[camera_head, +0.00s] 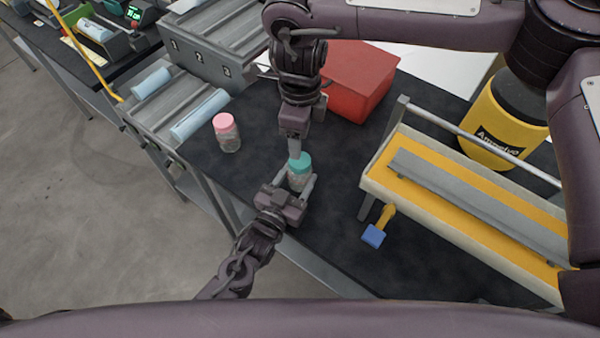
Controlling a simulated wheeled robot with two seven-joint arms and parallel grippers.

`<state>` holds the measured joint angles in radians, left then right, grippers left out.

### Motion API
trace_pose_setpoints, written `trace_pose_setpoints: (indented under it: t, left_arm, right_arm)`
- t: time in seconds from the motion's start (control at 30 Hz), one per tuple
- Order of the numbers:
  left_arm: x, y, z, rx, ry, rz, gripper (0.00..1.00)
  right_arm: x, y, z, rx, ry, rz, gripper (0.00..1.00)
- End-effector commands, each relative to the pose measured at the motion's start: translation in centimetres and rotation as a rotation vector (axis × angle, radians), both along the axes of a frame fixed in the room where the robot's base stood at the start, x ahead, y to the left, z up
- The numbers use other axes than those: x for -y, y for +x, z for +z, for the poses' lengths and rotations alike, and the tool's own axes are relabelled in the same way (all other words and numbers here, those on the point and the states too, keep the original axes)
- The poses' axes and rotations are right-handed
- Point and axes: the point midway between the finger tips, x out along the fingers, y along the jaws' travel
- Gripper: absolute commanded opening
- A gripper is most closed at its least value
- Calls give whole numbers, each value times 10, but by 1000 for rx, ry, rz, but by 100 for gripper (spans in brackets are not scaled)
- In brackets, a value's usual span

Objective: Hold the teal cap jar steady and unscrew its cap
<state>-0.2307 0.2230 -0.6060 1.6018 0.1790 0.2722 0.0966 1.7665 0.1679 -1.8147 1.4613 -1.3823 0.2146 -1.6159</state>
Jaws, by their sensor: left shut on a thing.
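The teal cap jar stands on the dark tabletop in the middle of the view, with a clear body (297,182) and a teal cap (300,161). My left gripper (297,178) comes from below, its fingers on either side of the jar body, and is shut on it. My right gripper (295,153) points down from above, its fingertips at the teal cap. I cannot tell whether its fingers touch the cap or how far apart they are. The far side of the jar is hidden.
A pink cap jar (227,133) stands to the left. A red box (360,80) is behind the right gripper. A yellow-and-grey trough (470,205) and a yellow canister (500,120) are at right. Grey racks with pale cylinders (200,114) line the left.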

Motion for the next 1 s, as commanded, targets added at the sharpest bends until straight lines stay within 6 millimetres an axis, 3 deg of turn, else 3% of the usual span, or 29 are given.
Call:
trace_pose_setpoints:
  t: [0.03,0.23,0.43,1.0]
  left_arm:
    - [0,0,0,0,0,0,28]
    - [0,0,0,0,0,0,2]
    - [0,0,0,1,0,0,0]
    - [0,0,0,1,0,0,0]
  right_arm:
    - [0,0,0,0,0,0,63]
    - [0,0,0,0,0,-3,63]
    - [0,0,0,0,0,-155,63]
    - [0,-1,0,0,-1,-1417,63]
